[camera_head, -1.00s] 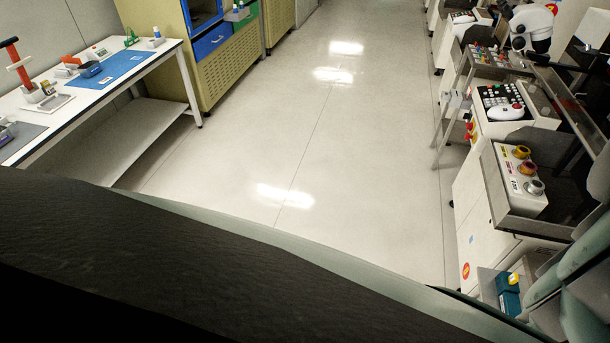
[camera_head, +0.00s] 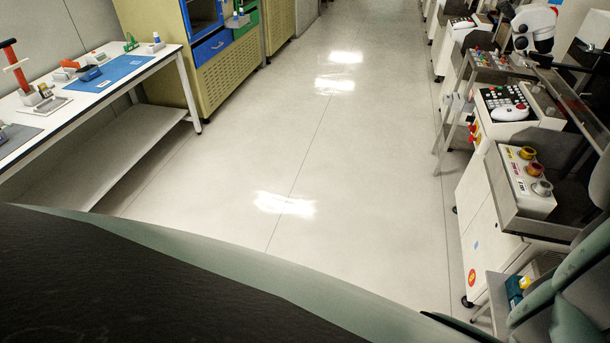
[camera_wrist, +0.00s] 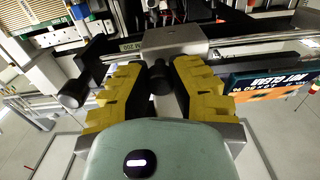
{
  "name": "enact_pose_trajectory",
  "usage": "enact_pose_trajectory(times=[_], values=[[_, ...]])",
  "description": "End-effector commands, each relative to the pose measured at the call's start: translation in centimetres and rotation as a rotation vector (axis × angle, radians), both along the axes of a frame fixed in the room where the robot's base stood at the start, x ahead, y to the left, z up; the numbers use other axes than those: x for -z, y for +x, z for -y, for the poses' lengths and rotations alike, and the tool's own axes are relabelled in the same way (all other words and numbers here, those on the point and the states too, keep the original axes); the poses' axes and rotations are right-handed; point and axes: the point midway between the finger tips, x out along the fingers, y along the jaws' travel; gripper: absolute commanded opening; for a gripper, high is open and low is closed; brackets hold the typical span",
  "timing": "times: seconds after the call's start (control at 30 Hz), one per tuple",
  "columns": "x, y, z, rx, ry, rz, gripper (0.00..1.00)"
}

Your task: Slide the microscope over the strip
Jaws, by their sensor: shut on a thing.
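The microscope (camera_head: 532,28), white with dark eyepieces, stands at the top right of the head view, above the bench machine. In the wrist view, the yellow fingers of my gripper (camera_wrist: 160,76) close from both sides around a small black knob (camera_wrist: 160,84). The knob sits in front of a grey carriage block (camera_wrist: 172,42) on a horizontal rail (camera_wrist: 245,44). I cannot tell how this carriage joins the microscope. The strip is not clearly identifiable in either view. My gripper is outside the head view.
A control box with round knobs (camera_head: 526,182) and a keypad with a white mouse (camera_head: 510,112) lie along the right side. A white workbench (camera_head: 150,62) is at left. The middle floor (camera_head: 300,150) is clear.

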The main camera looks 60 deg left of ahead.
Motion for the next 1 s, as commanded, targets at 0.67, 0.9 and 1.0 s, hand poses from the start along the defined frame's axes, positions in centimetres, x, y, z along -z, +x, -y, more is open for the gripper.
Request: enact_pose_trajectory(times=[0.67, 0.9, 1.0], values=[[-0.32, -0.01, 0.16, -0.008, -0.005, 0.005, 0.52], [-0.20, -0.06, 0.14, -0.007, -0.002, 0.002, 0.55], [-0.17, -0.15, 0.07, -0.007, -0.002, 0.002, 0.55]])
